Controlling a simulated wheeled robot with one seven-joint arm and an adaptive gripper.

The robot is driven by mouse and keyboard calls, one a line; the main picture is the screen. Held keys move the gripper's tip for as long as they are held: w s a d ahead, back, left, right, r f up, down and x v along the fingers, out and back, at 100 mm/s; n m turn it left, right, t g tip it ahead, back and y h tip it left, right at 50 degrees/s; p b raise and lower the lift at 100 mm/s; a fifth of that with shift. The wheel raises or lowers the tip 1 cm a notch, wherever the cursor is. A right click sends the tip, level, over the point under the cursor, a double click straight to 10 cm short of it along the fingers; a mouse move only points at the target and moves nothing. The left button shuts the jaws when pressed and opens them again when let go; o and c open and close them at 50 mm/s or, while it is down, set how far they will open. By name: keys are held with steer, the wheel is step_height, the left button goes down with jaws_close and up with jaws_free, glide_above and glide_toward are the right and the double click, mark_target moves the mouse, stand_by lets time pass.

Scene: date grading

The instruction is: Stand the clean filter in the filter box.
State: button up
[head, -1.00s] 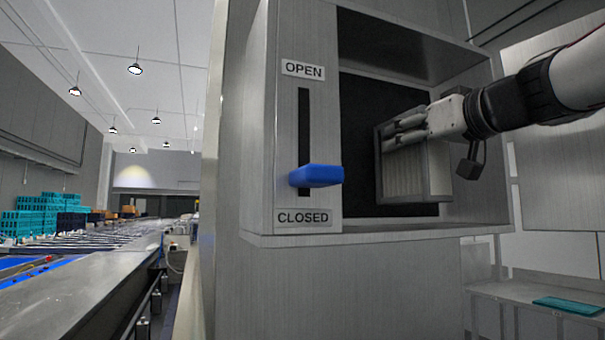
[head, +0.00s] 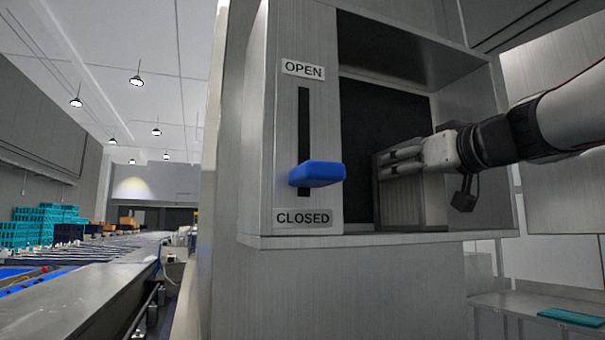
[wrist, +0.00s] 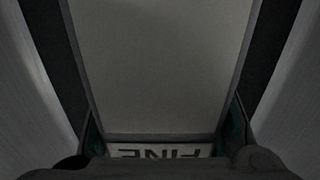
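The filter (head: 412,208), a pale framed panel, is inside the open filter box (head: 482,188) in the head view. It looks upright, and its lower edge meets the box's front lip; I cannot tell whether it rests on the floor. My gripper (head: 388,164) reaches in from the right with its fingers at the upper part of the filter. In the wrist view the filter's grey face (wrist: 160,70) fills the middle, between the finger pads, with an upside-down "FINE" label at its near edge. The gripper appears shut on it.
A blue lever (head: 317,174) sits low in its slot beside the CLOSED label, left of the opening. The box's side walls and top surround the filter. A grey conveyor (head: 90,285) runs at the left. A table with a teal tray (head: 572,316) stands at lower right.

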steer(key=shift+o, duration=0.8)
steer(key=shift+r, duration=0.15)
steer(key=p+v, duration=0.1)
steer(key=v, duration=1.1)
